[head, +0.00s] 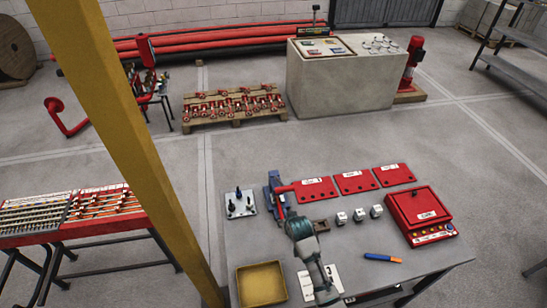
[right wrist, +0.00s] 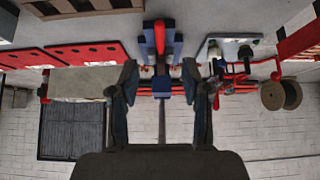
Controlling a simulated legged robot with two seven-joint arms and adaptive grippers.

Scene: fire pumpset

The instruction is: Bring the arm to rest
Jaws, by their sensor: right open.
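My right arm reaches up from the bottom of the head view over the grey table (head: 375,262). Its right gripper (head: 284,212) is near the blue vise (head: 274,181). In the right wrist view the right gripper (right wrist: 160,75) has its two dark fingers spread apart, with nothing held between them. The blue vise (right wrist: 177,47) with a red piece (right wrist: 160,36) shows beyond the fingertips, apparently apart from them. My left gripper is not in view.
Red plates (head: 315,188), small white-topped blocks (head: 359,215), a red case (head: 420,212), a blue-orange tool (head: 382,258), a yellow tray (head: 261,283) and a metal plate with studs (head: 240,204) lie on the table. A yellow post (head: 130,140) crosses the left foreground.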

